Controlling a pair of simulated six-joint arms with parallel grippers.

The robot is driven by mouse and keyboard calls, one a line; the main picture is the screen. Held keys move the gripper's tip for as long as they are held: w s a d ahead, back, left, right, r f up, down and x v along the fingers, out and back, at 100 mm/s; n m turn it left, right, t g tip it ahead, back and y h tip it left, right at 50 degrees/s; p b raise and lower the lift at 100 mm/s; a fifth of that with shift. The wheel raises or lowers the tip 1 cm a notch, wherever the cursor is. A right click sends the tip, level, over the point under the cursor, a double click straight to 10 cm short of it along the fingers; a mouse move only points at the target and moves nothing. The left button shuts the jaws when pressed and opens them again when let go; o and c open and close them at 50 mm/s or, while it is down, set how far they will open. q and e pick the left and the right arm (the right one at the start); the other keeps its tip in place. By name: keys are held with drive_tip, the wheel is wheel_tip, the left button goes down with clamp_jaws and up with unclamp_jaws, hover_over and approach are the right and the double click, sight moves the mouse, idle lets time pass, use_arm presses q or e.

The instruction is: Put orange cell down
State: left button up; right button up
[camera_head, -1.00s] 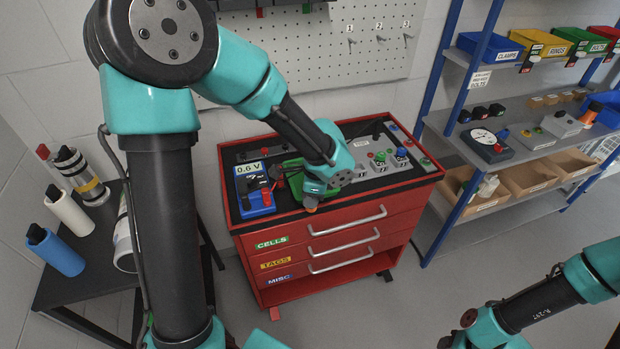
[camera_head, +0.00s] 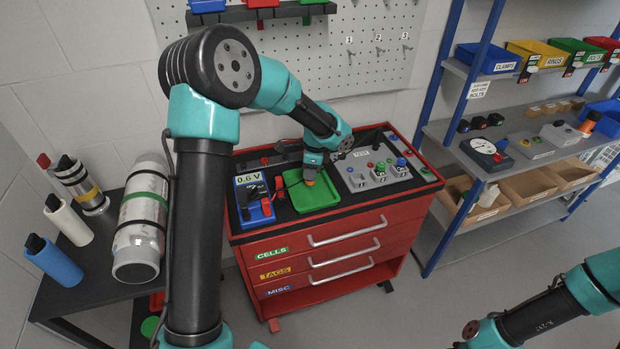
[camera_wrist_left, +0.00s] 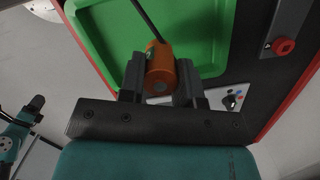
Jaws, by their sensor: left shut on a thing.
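The orange cell (camera_wrist_left: 160,68) is a short orange cylinder with a grey end. It sits between the two dark fingers of my left gripper (camera_wrist_left: 160,80), which is shut on it. In the head view the left gripper (camera_head: 309,181) points down over the green tray (camera_head: 312,198), and a bit of orange shows at its tip. The green tray also fills the top of the left wrist view (camera_wrist_left: 105,40). I cannot tell whether the cell touches the tray. My right arm shows at the lower right of the head view, but its fingertips are not clearly visible.
A blue meter reading 0.6 V (camera_head: 254,199) stands left of the tray on the red cabinet (camera_head: 330,245). A grey panel with knobs (camera_head: 375,172) is to its right. A black side table (camera_head: 95,290) with cylinders stands left. A blue-post shelf is at right.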

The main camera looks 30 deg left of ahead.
use_arm(q)
drive_tip(key=shift+f, duration=1.7)
drive_tip(key=shift+f, duration=0.2)
drive_tip(key=o, duration=1)
drive_tip(key=shift+r, duration=0.15)
drive_tip(key=r, duration=0.4)
drive_tip(key=d+r, duration=0.1)
drive_tip(key=r, duration=0.7)
drive_tip(key=shift+w+d, duration=0.3)
